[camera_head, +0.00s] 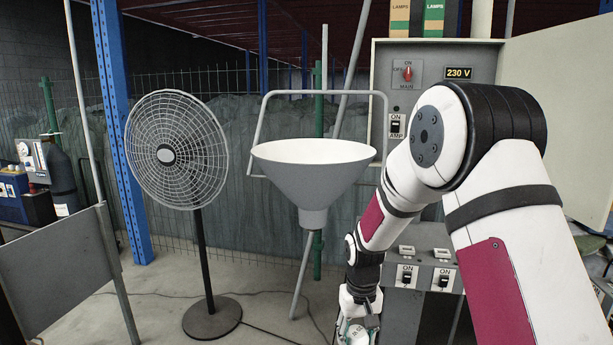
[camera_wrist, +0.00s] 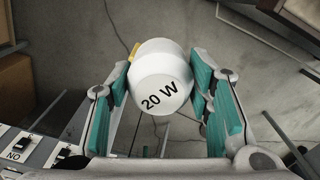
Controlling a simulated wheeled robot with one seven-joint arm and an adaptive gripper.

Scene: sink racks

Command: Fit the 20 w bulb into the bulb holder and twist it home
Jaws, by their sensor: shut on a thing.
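The 20 W bulb (camera_wrist: 160,88) is white and rounded, with "20 W" printed in black on the side facing the wrist camera. My gripper (camera_wrist: 161,97) is shut on it, with teal finger pads on its left and right sides. In the head view my gripper (camera_head: 358,325) is at the bottom edge, low in front of the switch panel, and the bulb is barely made out there. The bulb's base is hidden behind its body in the wrist view. I cannot make out the bulb holder for certain in either view.
A grey panel box (camera_head: 391,60) with switches and a 230 V label stands behind my arm. A lower switch console (camera_head: 430,262) is right of my gripper. A wide lamp shade (camera_head: 313,190) and a standing fan (camera_head: 178,150) are to the left. Concrete floor is open between them.

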